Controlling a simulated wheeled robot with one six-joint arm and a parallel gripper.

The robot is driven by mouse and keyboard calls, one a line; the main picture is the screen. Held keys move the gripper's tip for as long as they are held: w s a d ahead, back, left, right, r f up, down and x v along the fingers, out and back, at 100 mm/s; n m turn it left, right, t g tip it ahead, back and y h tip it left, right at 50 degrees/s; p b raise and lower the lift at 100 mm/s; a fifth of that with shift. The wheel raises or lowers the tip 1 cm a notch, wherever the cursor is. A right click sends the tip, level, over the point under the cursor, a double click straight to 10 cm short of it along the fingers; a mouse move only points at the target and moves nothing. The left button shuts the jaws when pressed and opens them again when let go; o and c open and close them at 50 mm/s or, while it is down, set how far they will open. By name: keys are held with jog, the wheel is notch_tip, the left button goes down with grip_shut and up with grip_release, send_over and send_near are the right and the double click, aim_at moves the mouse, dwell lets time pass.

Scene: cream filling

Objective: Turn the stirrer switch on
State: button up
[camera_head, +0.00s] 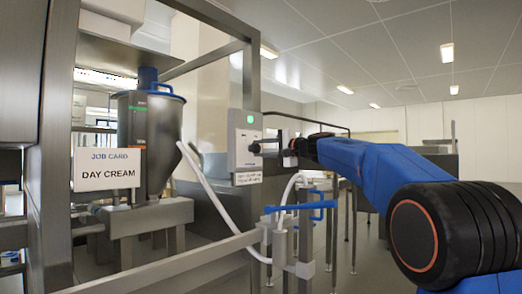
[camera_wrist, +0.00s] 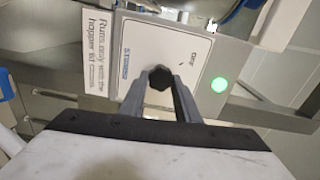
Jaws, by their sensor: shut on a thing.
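The stirrer switch is a black knob (camera_wrist: 160,76) on a pale control box (camera_wrist: 190,45) in the wrist view. My gripper (camera_wrist: 160,82) has one finger on each side of the knob and is shut on it. "OFF" is printed on the panel by the knob, and other small lettering is hard to read. A round green lamp (camera_wrist: 219,85) glows on the panel. In the head view the box (camera_head: 247,165) is on a steel post, and my gripper (camera_head: 270,145) reaches it from the right. The knob's pointing direction cannot be made out.
A steel hopper (camera_head: 150,130) with a blue handle stands left, behind a "DAY CREAM" job card (camera_head: 108,170). A white hose (camera_head: 208,190) hangs below the box. A blue lever (camera_head: 300,207) sits under my arm.

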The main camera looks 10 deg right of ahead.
jog(key=o, duration=1)
jog(key=shift+o, duration=0.2)
jog(key=v, duration=1.7)
jog(key=shift+d, duration=0.15)
jog(key=shift+s, duration=0.1)
